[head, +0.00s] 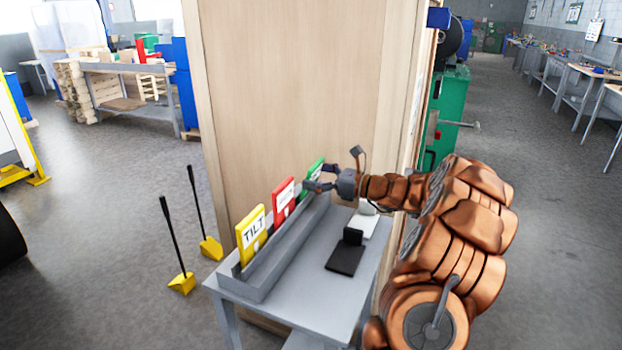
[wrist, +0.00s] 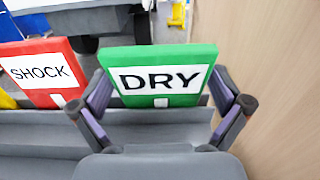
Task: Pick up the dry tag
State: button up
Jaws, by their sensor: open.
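The dry tag is a green card with a white label reading DRY. In the wrist view the dry tag (wrist: 190,58) stands upright in the grey rack, between the two fingers of my open gripper (wrist: 162,108). No gap to the fingers can be judged for sure. In the head view the dry tag (head: 314,168) is at the far end of the rack, partly hidden by my gripper (head: 322,180). The red SHOCK tag (wrist: 38,90) stands just left of it.
The grey rack (head: 262,284) sits on a small grey table (head: 322,312) and also holds the yellow TILT tag (head: 250,240). A black holder (head: 346,258) lies on the table's right. A wooden panel (head: 290,80) rises close behind the rack.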

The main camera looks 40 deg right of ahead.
jog(key=shift+w+a, duration=0.2)
jog(key=shift+w, duration=0.05)
jog(key=shift+c, duration=0.2)
jog(key=c, duration=0.9)
